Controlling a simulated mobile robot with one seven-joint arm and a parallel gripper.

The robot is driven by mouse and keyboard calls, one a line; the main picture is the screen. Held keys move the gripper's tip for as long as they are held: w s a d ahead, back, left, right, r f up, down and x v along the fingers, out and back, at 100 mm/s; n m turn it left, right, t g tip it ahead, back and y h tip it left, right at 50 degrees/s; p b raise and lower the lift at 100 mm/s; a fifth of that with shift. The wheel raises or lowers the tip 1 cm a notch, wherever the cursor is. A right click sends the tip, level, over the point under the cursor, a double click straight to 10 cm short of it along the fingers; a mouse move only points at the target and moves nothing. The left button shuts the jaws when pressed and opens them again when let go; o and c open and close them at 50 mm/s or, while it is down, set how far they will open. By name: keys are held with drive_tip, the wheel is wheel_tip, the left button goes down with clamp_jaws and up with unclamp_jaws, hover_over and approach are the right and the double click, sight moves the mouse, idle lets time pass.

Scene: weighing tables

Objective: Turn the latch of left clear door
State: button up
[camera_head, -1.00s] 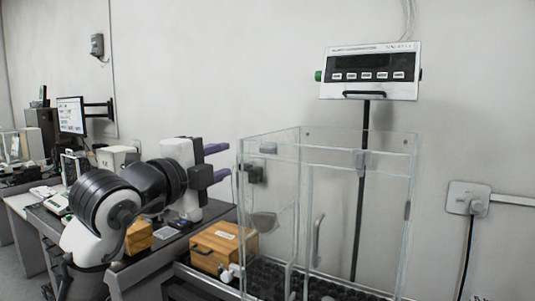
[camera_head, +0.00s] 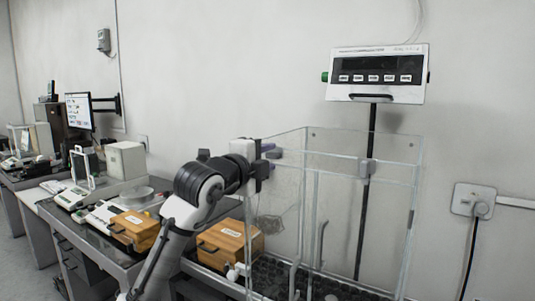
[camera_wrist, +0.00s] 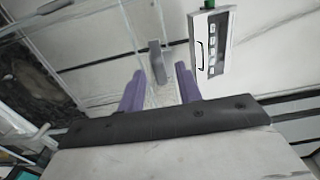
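The clear enclosure (camera_head: 335,215) stands on the right in the head view, with clear upright door panels. My gripper (camera_head: 270,151) is at its upper left edge, with purple fingers pointing towards the glass. In the wrist view my gripper (camera_wrist: 160,88) is open, its two purple fingers apart with nothing gripped between them. A grey latch (camera_wrist: 157,62) lies just beyond the fingertips, roughly in line with the gap. The upper left corner is partly hidden by my gripper.
A display unit (camera_head: 376,75) on a black pole (camera_head: 366,200) stands behind the enclosure. Wooden boxes (camera_head: 230,247) (camera_head: 134,231) sit left of it, below my arm. A balance and a monitor (camera_head: 79,112) are further left. A wall outlet (camera_head: 471,199) is at right.

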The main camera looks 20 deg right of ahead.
drive_tip(key=shift+w+d, duration=0.15)
clamp_jaws()
